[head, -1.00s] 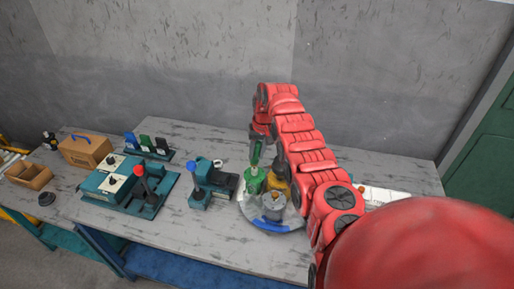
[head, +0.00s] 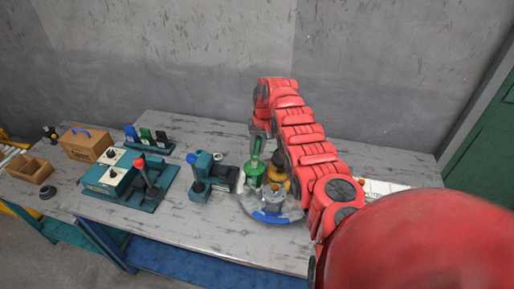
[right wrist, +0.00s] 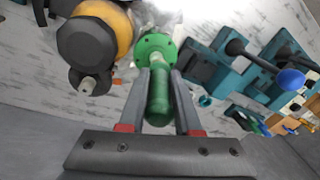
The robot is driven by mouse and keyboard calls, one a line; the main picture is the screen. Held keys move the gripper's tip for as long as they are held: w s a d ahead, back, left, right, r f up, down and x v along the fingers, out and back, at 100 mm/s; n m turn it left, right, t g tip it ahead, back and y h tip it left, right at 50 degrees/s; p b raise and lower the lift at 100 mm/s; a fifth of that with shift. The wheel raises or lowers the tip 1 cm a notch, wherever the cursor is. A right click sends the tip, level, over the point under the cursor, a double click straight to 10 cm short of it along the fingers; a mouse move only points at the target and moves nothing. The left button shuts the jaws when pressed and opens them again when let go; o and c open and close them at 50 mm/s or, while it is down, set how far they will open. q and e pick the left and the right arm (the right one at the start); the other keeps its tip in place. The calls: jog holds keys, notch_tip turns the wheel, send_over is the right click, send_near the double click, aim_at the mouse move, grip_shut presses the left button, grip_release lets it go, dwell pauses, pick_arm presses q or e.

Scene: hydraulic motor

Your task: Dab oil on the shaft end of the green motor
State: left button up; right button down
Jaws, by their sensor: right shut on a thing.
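The green motor (head: 254,175) stands on a round grey plate (head: 248,207) with a blue patch on its front. In the right wrist view its round green flange (right wrist: 148,43) lies just beyond the fingertips. My right gripper (right wrist: 160,75) is shut on a green-handled tool (right wrist: 158,100), probably the oil dabber, which also shows in the head view (head: 256,147). The tool points down at the motor's top. A pale part shows between handle and flange; I cannot tell whether the tip touches the shaft end. My left gripper is not in view.
A yellow motor (right wrist: 118,25) and a grey motor (head: 272,197) share the plate close beside the green one. A teal fixture with a blue-knobbed lever (head: 193,175) stands left of it. Further left are a teal station (head: 118,178), a bottle rack (head: 147,140) and a cardboard box (head: 85,146).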

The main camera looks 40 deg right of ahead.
jog(key=shift+s+f+b, duration=0.1)
jog(key=shift+f+b, duration=0.3)
jog(key=shift+f, duration=0.15)
dwell(1.4)
jog(key=shift+r, duration=0.1)
notch_tip(320, 180, up, 2)
jog(key=shift+p, duration=0.35)
jog(key=shift+r, duration=2.45)
